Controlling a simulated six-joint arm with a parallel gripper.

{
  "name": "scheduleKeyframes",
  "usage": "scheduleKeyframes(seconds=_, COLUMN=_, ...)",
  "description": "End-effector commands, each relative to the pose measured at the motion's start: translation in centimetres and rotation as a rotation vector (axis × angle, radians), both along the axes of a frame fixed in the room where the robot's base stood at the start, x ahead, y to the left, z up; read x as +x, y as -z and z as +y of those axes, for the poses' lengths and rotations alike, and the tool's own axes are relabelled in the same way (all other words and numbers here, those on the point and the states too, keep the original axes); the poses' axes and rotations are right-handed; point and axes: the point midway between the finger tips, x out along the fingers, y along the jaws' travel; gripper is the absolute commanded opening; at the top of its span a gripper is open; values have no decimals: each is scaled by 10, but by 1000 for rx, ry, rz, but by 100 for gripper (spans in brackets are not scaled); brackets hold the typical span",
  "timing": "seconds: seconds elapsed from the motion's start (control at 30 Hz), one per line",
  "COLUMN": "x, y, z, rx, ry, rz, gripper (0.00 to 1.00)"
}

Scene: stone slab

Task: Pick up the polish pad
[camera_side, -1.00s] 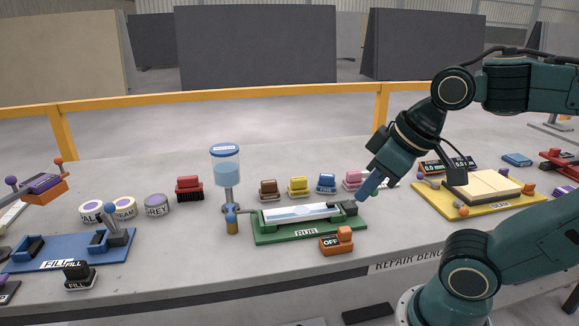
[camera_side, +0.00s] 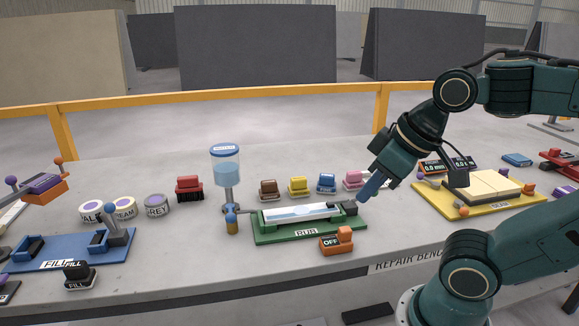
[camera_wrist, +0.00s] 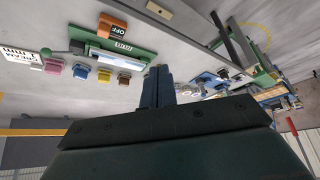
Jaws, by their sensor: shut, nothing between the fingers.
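A row of small handled pads stands behind the green RUB tray (camera_side: 262,238): brown (camera_side: 268,189), yellow (camera_side: 298,186), blue (camera_side: 326,183) and pink (camera_side: 353,180). I cannot read which one is the polish pad. In the wrist view the pink (camera_wrist: 53,66), blue (camera_wrist: 80,71), yellow (camera_wrist: 103,76) and brown (camera_wrist: 124,79) pads are left of my fingers. My gripper (camera_side: 366,194) is shut and empty, above the bench near the tray's right end. In the side view its fingers are just right of the pink pad. The shut fingers show in the wrist view (camera_wrist: 158,80).
A blue dispenser (camera_side: 226,168) stands at the tray's left, and an orange OFF block (camera_side: 337,241) in front. A red brush (camera_side: 189,188), several tape rolls (camera_side: 156,205) and a blue FILL fixture (camera_side: 40,262) are left.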

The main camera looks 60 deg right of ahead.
Motion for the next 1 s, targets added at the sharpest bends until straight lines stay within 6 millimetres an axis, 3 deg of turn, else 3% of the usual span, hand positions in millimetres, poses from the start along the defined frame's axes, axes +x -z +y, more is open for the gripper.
scheduleKeyframes(seconds=0.17, x=0, y=0, z=0, rx=0, ry=0, rz=0, gripper=0)
scheduleKeyframes(seconds=0.2, x=0, y=0, z=0, rx=0, ry=0, rz=0, gripper=4)
scheduleKeyframes(seconds=0.53, x=0, y=0, z=0, rx=0, ry=0, rz=0, gripper=69)
scheduleKeyframes(seconds=1.0, x=6, y=-4, z=-3, rx=10, ry=33, rz=7, gripper=71)
